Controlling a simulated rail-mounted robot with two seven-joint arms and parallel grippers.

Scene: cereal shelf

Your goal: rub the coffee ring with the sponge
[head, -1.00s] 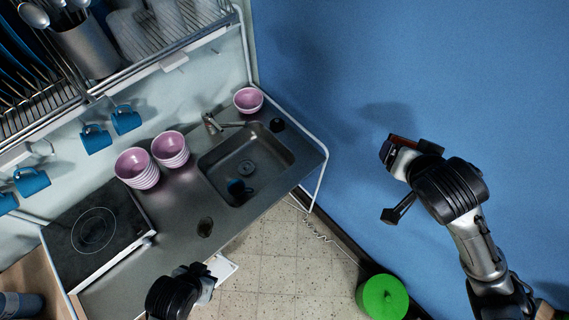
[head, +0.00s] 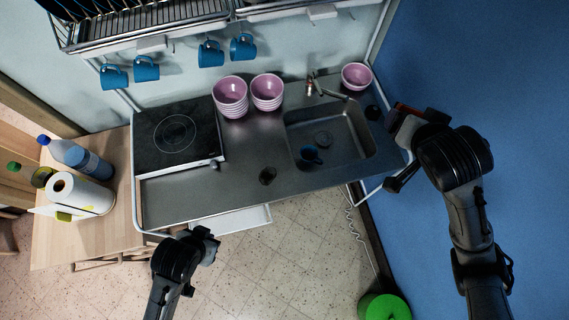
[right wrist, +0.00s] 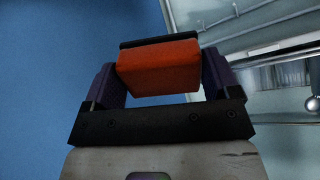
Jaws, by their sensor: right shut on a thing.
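The coffee ring (head: 267,175) shows as a small dark patch on the grey metal counter, left of the sink and near the front edge. My right gripper (head: 402,122) is shut on the sponge, a red-orange block that fills the space between the fingers in the right wrist view (right wrist: 158,68). In the head view the sponge (head: 404,108) shows only in part, right of the sink near the blue wall. My left gripper (head: 208,243) is in front of the counter, apart from it; its fingers are too small and dark to read.
The sink (head: 330,140) holds a blue mug (head: 311,155). Pink bowl stacks (head: 230,97) stand behind the ring, and a hob (head: 174,134) is to the left. Blue mugs (head: 211,55) hang under the dish rack. The counter around the ring is clear.

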